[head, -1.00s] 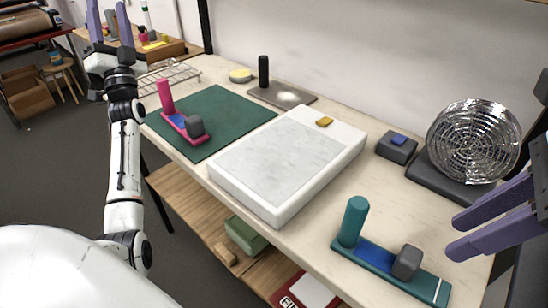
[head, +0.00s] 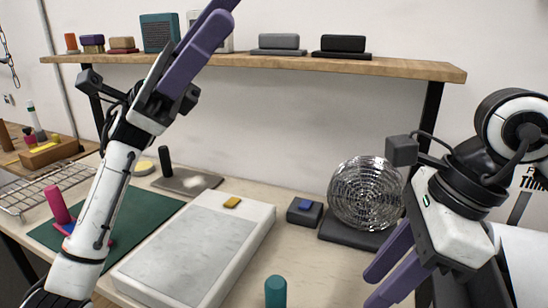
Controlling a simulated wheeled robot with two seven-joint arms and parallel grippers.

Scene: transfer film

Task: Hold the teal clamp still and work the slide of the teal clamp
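The teal clamp (head: 276,291) shows only as the top of its upright teal post at the bottom edge of the head view. Its base and grey slide are below the picture and hidden. My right gripper (head: 372,288) is to the right of the post, apart from it, with its two purple fingers spread and nothing between them. My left gripper (head: 226,12) is raised high at the upper left, far from the clamp. Its purple fingers are seen nearly edge-on and overlap, so its opening is unclear.
A pink clamp (head: 58,205) stands on a green mat (head: 140,215), partly behind my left arm. A round silver coil (head: 365,193) stands behind my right gripper. A shelf (head: 300,64) crosses the wall.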

